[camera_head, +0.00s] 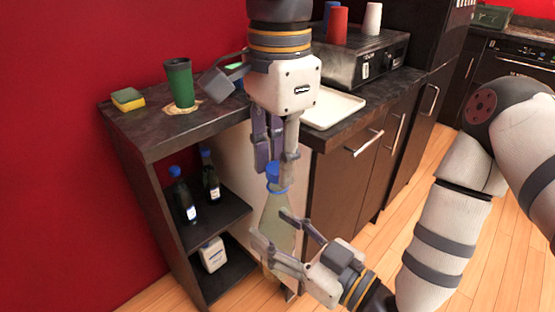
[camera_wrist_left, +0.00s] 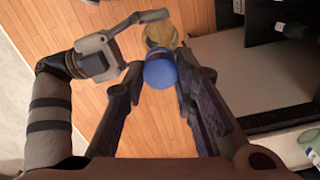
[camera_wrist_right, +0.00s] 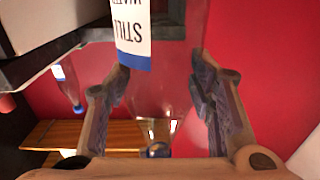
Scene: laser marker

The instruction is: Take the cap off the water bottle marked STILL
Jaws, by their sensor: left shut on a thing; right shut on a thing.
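A clear greenish bottle (camera_head: 279,222) is held off the floor in front of the counter, roughly upright. My right gripper (camera_head: 268,226) is shut around its body from the lower right. In the right wrist view a white label reading STILL WATER (camera_wrist_right: 132,30) appears upside down on the bottle, between the fingers. A blue cap (camera_head: 273,171) is at the bottle's top. My left gripper (camera_head: 277,162) points down from above and is shut on the cap, which also shows between its fingers in the left wrist view (camera_wrist_left: 160,73). I cannot tell whether the cap is still seated on the neck.
Two dark bottles with blue caps (camera_head: 184,198) stand on the shelf, with a white container (camera_head: 212,254) below. The counter holds a green cup (camera_head: 180,83), a sponge (camera_head: 128,98), a white tray (camera_head: 333,108) and a machine (camera_head: 358,62). Wood floor is open at right.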

